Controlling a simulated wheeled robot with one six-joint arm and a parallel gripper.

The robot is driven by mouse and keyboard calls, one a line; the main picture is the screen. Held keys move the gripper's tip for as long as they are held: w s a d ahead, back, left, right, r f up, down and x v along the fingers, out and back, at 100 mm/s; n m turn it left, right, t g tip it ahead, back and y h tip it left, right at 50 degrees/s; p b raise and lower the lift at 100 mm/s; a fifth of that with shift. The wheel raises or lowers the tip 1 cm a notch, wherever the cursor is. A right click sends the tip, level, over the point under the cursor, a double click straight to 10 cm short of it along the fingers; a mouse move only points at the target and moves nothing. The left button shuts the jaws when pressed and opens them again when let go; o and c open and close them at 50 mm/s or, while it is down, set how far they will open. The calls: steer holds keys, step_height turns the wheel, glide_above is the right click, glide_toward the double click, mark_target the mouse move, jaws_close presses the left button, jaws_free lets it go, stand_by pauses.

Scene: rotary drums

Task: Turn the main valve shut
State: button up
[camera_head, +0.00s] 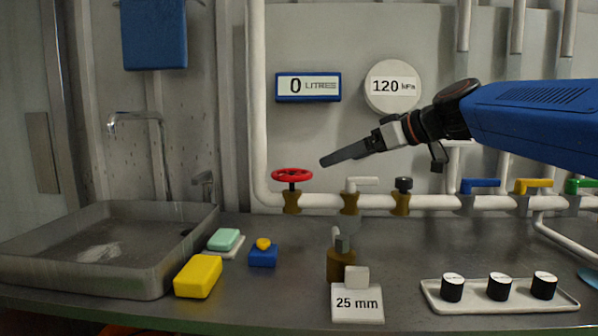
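A red handwheel (292,175) sits on a brass valve body on the white pipe, left of the middle. It is the likeliest main valve, though no label on it is readable. To its right on the same pipe are a valve with a white lever (362,182) and one with a black knob (403,184). My gripper (324,161) comes in from the right, its dark fingers pointing left and slightly down. Its tips appear up and right of the red wheel, apart from it. The fingers overlap in this side view, so their opening is hidden.
Blue (481,184), yellow (533,186) and green (581,186) lever valves line the pipe at right. A sink (75,279) is at left.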

mark_target(293, 172)
steer(key=shift+n+y, duration=0.4)
steer(key=x, duration=1.6)
steer(key=shift+w+a+r, duration=0.1)
steer(key=shift+w, duration=0.4)
steer(key=c, duration=0.8)
steer(key=shift+o, duration=0.2)
